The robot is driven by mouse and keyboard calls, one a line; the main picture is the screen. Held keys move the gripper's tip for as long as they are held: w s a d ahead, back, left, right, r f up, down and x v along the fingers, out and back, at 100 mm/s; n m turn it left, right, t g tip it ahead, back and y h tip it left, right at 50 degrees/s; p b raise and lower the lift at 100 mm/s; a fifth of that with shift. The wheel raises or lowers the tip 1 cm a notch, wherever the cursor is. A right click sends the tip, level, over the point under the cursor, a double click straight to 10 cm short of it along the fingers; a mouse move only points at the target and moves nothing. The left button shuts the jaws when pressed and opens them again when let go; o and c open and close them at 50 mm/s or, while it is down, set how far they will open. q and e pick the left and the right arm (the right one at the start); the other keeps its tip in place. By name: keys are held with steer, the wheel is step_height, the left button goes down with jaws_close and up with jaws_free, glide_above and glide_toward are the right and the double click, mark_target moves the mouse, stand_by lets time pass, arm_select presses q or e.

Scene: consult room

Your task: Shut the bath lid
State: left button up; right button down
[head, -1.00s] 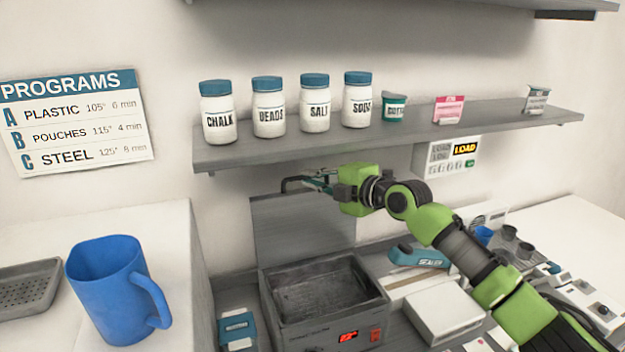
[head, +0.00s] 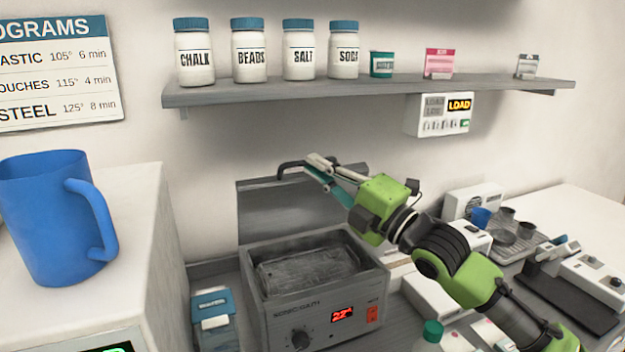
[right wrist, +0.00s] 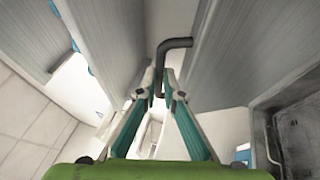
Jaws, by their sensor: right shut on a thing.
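The sonic bath (head: 310,300) stands on the bench with its basin open at the top. Its grey lid (head: 265,215) stands up behind the basin, raised on its rear edge. A dark bent handle (head: 290,166) sticks out at the lid's top edge. My right gripper (head: 312,166) is shut on this handle. In the right wrist view the fingertips (right wrist: 160,92) close on the dark handle (right wrist: 175,44), with the lid's grey panel (right wrist: 235,50) beside it. My left gripper is in neither view.
A shelf (head: 350,90) with several labelled jars hangs above the lid. A blue mug (head: 50,220) stands on the white cabinet at left. A teal-and-white box (head: 212,308) sits left of the bath. Several devices crowd the bench at right.

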steer(key=shift+s+d+f+n+y+b, duration=0.25)
steer(key=shift+s+f+b, duration=0.2)
steer(key=shift+b, duration=0.2)
steer(key=shift+s+d+f+n+y+b, duration=0.2)
steer(key=shift+s+f+b, duration=0.15)
steer(key=shift+s+b, duration=0.25)
steer(key=c, duration=2.4)
jaws_free()
steer(key=shift+c, duration=0.2)
steer(key=v, duration=1.2)
steer(key=shift+a+f, duration=0.1)
steer(key=shift+f, duration=0.05)
